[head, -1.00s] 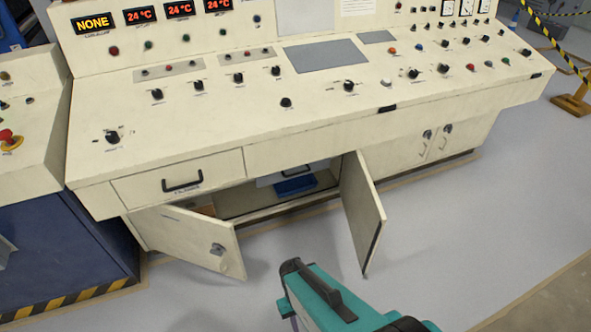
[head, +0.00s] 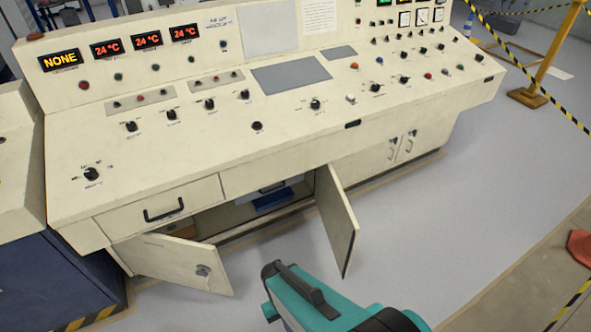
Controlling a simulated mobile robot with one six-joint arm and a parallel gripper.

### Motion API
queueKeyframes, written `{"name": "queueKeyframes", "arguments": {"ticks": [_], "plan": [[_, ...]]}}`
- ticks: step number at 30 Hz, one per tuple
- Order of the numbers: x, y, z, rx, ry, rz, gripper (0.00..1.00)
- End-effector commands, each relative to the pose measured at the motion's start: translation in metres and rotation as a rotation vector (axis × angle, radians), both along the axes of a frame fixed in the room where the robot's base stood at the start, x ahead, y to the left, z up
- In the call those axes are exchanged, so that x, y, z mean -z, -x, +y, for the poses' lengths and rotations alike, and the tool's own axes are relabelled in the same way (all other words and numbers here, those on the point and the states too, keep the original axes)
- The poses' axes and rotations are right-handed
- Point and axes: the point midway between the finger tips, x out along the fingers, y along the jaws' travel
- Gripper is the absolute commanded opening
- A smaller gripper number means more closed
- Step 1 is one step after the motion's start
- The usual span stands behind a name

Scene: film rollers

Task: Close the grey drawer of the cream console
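The cream console (head: 200,130) fills the left and middle of the head view. Under its desk, a cupboard stands open, with a left door (head: 172,262) and a right door (head: 337,220) both swung outward. Between them, partly hidden under the desk edge, shows the grey front of a drawer (head: 295,181) with a dark handle. A blue object (head: 272,201) is just below it. How far the drawer stands out is hard to tell. My teal arm is at the bottom middle, in front of the right door. My gripper's fingers are not visible.
A cream drawer (head: 150,216) with a black handle is above the left door. Closed cupboard doors (head: 402,149) are farther right. Grey floor is free in front and to the right. A yellow post (head: 555,50) with striped tape and an orange object (head: 580,247) stand at the right.

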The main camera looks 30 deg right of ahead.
Motion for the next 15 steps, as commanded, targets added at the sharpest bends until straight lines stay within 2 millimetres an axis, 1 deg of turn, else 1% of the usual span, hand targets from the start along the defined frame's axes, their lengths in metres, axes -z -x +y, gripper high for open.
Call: {"name": "queueKeyframes", "arguments": {"ticks": [1, 6, 10, 15], "plan": [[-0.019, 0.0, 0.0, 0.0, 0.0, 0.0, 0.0], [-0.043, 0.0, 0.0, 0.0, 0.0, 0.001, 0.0], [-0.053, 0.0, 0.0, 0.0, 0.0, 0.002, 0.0], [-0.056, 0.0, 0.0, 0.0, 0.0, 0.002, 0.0]]}}
